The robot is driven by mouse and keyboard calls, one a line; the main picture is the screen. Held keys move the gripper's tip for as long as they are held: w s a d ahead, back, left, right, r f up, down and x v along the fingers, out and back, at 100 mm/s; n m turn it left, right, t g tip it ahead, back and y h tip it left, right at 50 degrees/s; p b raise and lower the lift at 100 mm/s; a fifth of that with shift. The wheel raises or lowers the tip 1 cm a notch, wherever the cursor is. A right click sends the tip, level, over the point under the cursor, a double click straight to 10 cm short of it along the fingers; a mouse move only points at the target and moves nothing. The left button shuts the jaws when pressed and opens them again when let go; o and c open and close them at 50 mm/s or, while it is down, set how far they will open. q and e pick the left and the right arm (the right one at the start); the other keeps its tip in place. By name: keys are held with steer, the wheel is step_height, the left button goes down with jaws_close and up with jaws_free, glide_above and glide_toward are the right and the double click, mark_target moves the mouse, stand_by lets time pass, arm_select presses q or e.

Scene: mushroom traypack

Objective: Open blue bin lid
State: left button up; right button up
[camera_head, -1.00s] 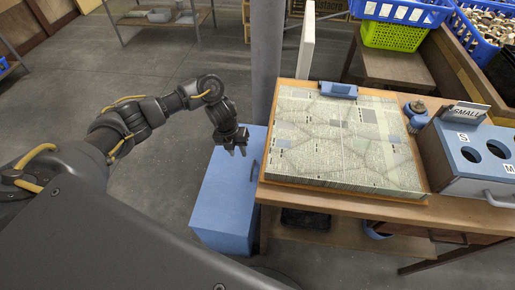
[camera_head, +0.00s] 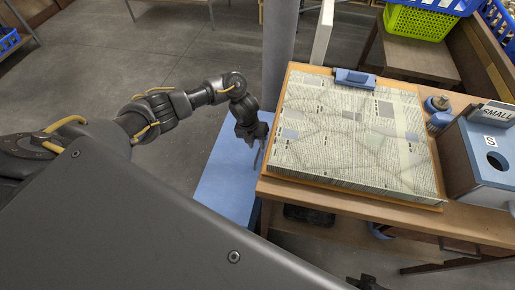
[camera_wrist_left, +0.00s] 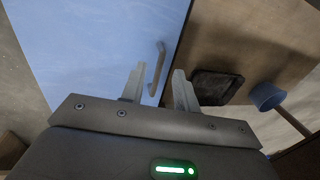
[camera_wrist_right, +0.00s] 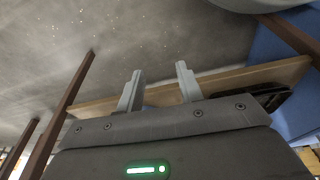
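The blue bin (camera_head: 222,185) stands on the floor left of the wooden table, its flat blue lid facing up. The lid looks closed. In the left wrist view the lid (camera_wrist_left: 95,45) fills the upper left, with a grey bar handle (camera_wrist_left: 157,66) near its right edge. My left gripper (camera_head: 258,155) is over the lid's right side, beside the table. Its fingers (camera_wrist_left: 158,82) are open, and the handle appears between them in the picture; I cannot tell whether they touch it. My right gripper (camera_wrist_right: 159,78) is open and empty, with a wooden edge beyond it.
The wooden table (camera_head: 330,205) stands close to the bin's right side, bearing a newspaper-covered stack (camera_head: 355,135). A grey post (camera_head: 278,50) rises behind the bin. A blue-topped box marked SMALL (camera_head: 485,160) stands at the right. Floor left of the bin is open.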

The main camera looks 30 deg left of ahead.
arm_select(q)
steer(key=shift+w+d+f, duration=0.1)
steer(key=shift+d+f, duration=0.05)
steer(key=shift+f, duration=0.55)
steer(key=shift+d+f, duration=0.15)
steer(key=shift+f, duration=0.5)
steer(key=shift+c, duration=0.4)
jaws_close()
